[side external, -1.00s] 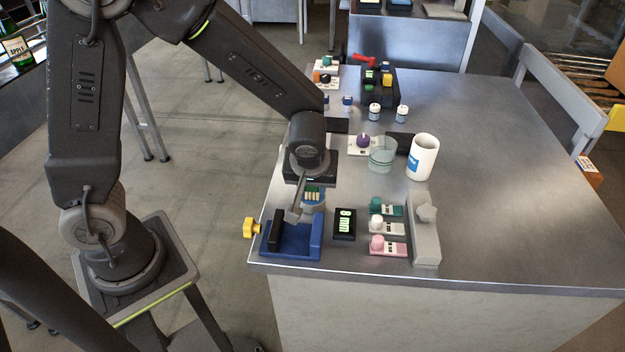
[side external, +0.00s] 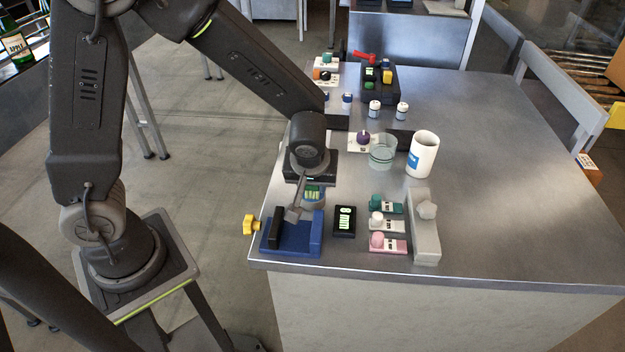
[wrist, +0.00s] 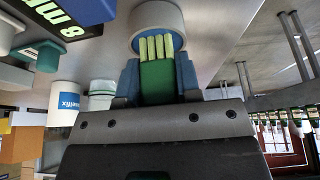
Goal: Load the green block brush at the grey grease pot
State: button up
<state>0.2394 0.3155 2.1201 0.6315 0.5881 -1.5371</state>
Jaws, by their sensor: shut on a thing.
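My gripper (wrist: 157,82) is shut on the green block brush (wrist: 157,84), whose green block sits between the two blue fingers. Its pale yellow-green bristles (wrist: 157,47) point away from my wrist, toward the grey grease pot (wrist: 157,12). In the wrist view the bristle tips overlap the pot's round opening; whether they touch grease I cannot tell. In the side external view my gripper is low over the table's near left part, with the brush (side external: 313,190) just above the pot (side external: 315,203). The pot is partly hidden by my gripper and the blue cradle.
To the right are an "8 mm" display (side external: 345,221), several coloured-knob blocks (side external: 388,226) and a grey stand (side external: 425,235). A glass dish (side external: 382,152) and a white mug (side external: 422,155) stand behind.

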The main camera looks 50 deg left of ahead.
jog(key=shift+f, duration=0.1)
dwell(0.3)
jog(key=shift+r, duration=3.55)
jog(key=shift+a+f+m, duration=0.25)
jog(key=shift+f+m, duration=0.05)
jog(key=shift+m, duration=0.2)
jog(key=shift+w+a+f+m+t+h, duration=0.2)
jog(key=shift+w+a+m+h, duration=0.1)
jog(key=shift+m, duration=0.3)
jog(key=shift+w+a+f+m+t+h, duration=0.1)
jog(key=shift+w+a+f+m+h, duration=0.15)
jog(key=shift+m, duration=0.35)
jog(key=w+a+m+h, duration=0.2)
jog(key=a+m, duration=0.3)
jog(key=shift+w+a+f+m+t, duration=0.25)
jog(key=shift+w+f+m+t, duration=0.05)
jog(key=shift+w+f, duration=0.1)
